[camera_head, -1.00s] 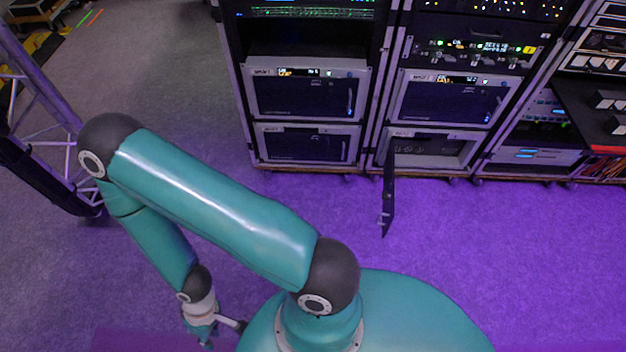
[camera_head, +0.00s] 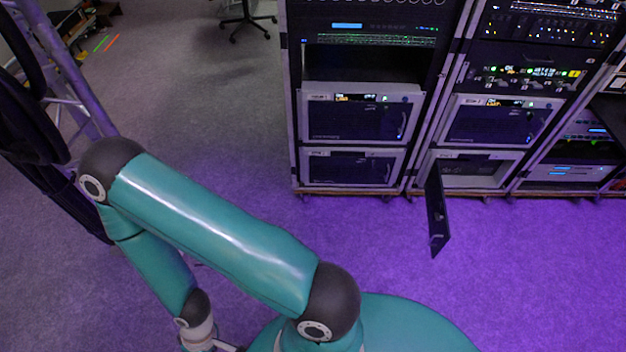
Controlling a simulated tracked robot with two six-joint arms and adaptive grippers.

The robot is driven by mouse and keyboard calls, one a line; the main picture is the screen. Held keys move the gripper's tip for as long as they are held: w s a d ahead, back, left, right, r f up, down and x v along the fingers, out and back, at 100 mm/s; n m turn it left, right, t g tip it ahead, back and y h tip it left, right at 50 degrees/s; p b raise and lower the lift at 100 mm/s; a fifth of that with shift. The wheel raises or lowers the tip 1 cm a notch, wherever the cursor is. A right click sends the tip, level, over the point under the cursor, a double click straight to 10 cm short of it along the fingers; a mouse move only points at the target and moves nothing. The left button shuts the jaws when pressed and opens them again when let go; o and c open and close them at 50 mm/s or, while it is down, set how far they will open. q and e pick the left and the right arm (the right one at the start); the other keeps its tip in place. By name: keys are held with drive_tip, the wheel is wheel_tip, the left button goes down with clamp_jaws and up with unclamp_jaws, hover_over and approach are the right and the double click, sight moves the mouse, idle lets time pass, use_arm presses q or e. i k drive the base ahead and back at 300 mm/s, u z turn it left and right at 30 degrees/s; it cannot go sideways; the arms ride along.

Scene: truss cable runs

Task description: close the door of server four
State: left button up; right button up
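I cannot read which server is number four. The units above it (camera_head: 497,121) and in the rack to its left (camera_head: 352,168) have their doors shut. My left arm shows at the lower left, well apart from the door. Its gripper is cut off by the bottom edge, so its fingers do not show. My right gripper is not in view.
A metal truss (camera_head: 62,75) with dark cables stands at the left, close to my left arm. An office chair (camera_head: 247,18) stands at the back. The purple-lit floor (camera_head: 540,270) in front of the racks is clear.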

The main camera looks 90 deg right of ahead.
sight(440, 232)
drive_tip(key=u, duration=0.35)
drive_tip(key=i, duration=0.2)
drive_tip(key=z, duration=2.65)
drive_tip(key=i, duration=0.15)
drive_tip(key=z, duration=1.6)
drive_tip(key=k, duration=0.25)
drive_tip(key=z, duration=0.45)
drive_tip(key=i, duration=1.3)
drive_tip(key=u, duration=0.6)
